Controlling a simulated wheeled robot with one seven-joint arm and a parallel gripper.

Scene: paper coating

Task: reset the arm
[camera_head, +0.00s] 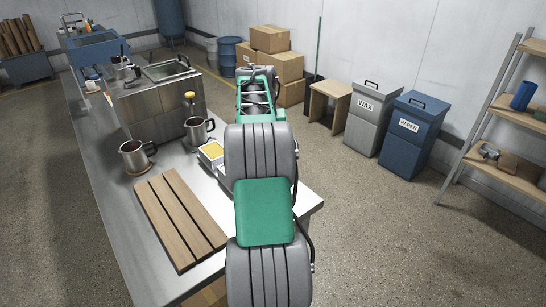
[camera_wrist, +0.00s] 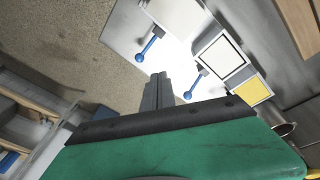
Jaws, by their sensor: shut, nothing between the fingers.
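My arm, grey with green parts, rises in front of the camera in the head view and covers the right part of the steel table (camera_head: 92,178). My gripper shows in the wrist view (camera_wrist: 158,90) as two grey fingers close together, shut and empty. It is above the table's edge, apart from the things there. In the head view the gripper's fingers are hidden behind the arm.
On the table are a slatted wooden board (camera_head: 178,222), two metal pitchers (camera_head: 133,158) (camera_head: 197,131), a yellow-filled tray (camera_head: 212,151) and a steel tank (camera_head: 160,108). Two blue-handled tools (camera_wrist: 150,45) (camera_wrist: 196,83) lie near the gripper. WAX (camera_head: 372,118) and blue (camera_head: 410,136) bins stand right.

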